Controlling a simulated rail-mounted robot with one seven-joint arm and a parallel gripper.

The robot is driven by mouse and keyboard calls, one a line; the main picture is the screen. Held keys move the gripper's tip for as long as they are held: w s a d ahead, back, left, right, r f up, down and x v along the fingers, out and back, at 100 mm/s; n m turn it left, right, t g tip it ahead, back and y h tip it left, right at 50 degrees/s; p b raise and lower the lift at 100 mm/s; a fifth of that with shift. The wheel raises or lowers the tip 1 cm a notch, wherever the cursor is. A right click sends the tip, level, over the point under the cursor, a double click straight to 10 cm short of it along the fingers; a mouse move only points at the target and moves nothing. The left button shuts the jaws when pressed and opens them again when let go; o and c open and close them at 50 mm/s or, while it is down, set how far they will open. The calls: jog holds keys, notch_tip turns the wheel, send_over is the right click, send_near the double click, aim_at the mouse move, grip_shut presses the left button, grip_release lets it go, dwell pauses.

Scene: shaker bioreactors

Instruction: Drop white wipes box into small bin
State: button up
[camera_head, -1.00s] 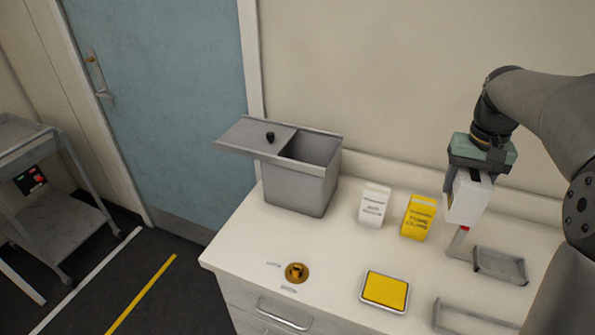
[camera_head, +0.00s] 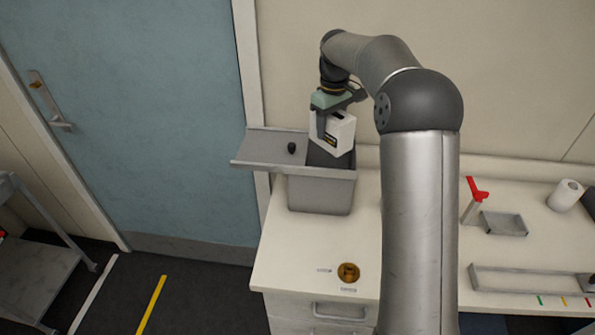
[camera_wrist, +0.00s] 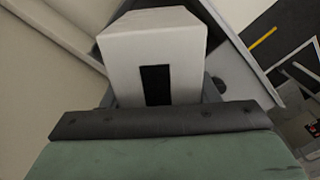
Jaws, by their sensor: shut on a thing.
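The white wipes box (camera_head: 338,135) is held in my gripper (camera_head: 327,122), which is shut on it. The grey small bin (camera_head: 320,192) stands at the left back of the counter, its lid (camera_head: 268,150) slid to the left with a black knob. The box hangs over the open right part of the bin, slightly tilted. I cannot tell whether its lower edge is just above the rim or a little inside. In the wrist view the white box (camera_wrist: 150,50) shows a dark slot, with the bin's dark opening partly hidden behind it.
A brass round fitting (camera_head: 348,272) is in the counter front. A red-handled stand (camera_head: 475,200), small grey tray (camera_head: 505,223), long tray (camera_head: 525,279) and white roll (camera_head: 566,195) are to the right. My arm hides the middle of the counter (camera_head: 300,250).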

jog(key=shift+a+f, duration=0.1)
jog(key=shift+f, duration=0.05)
notch_tip(320, 180, down, 6)
jog(key=b, duration=0.5)
jog(key=o, duration=1.1)
notch_tip(320, 180, up, 17)
jog(key=shift+p, duration=0.4)
jog(key=shift+r, duration=0.4)
jog(key=shift+s, duration=0.1)
